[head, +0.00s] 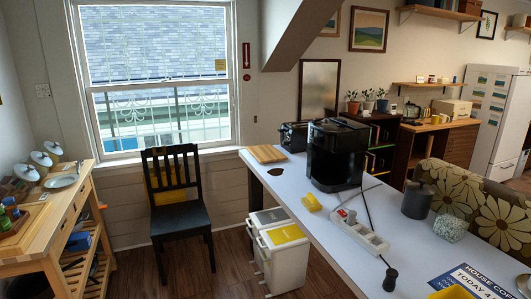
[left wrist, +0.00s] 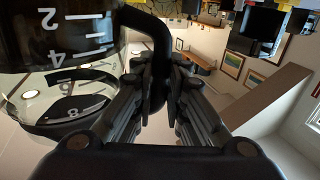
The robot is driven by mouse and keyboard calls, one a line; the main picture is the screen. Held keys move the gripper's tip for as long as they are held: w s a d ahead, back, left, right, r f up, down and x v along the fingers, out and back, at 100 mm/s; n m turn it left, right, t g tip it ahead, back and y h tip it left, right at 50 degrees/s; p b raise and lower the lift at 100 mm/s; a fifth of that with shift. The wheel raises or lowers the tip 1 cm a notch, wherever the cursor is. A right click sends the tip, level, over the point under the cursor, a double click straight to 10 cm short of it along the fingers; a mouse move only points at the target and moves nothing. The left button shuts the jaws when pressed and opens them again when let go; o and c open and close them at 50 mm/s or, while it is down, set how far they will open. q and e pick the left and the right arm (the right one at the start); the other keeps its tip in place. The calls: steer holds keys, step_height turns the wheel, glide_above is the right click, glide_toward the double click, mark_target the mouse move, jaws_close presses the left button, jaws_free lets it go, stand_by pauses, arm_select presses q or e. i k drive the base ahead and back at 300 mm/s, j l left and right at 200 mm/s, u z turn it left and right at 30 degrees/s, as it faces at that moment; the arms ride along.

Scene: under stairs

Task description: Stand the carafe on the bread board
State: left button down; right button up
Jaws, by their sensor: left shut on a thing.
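The carafe (left wrist: 75,85) fills the left of the left wrist view. It is clear glass with white numbers, a dark band and a black handle (left wrist: 153,35). My left gripper (left wrist: 160,78) is shut on this handle. The carafe's top and base are partly cut off, and I cannot tell its tilt. The bread board (head: 267,154) is a light wooden board lying on the far left end of the white table (head: 310,225) in the head view; its top looks bare. Neither gripper shows in the head view. My right gripper is not in view.
A black coffee machine (head: 337,155) stands right of the board, with a black toaster (head: 293,137) behind. A dark flat patch (head: 277,171) lies in front of the board. A yellow sponge (head: 311,202) and power strip (head: 358,235) lie nearer. A chair (head: 177,200) stands left.

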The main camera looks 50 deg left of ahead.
mark_target(263, 152)
steer(key=j+z, duration=0.1)
steer(key=j, duration=0.85)
steer(key=j+z, duration=0.1)
steer(key=j, duration=1.85)
steer(key=j+z, duration=0.15)
steer(key=j, duration=0.85)
steer(key=j+z, duration=0.1)
steer(key=j, duration=0.85)
steer(key=i+j, duration=0.2)
steer(key=j, duration=0.2)
steer(key=i+j, duration=0.2)
steer(key=j, duration=0.15)
steer(key=i+j, duration=0.2)
steer(key=j, duration=0.2)
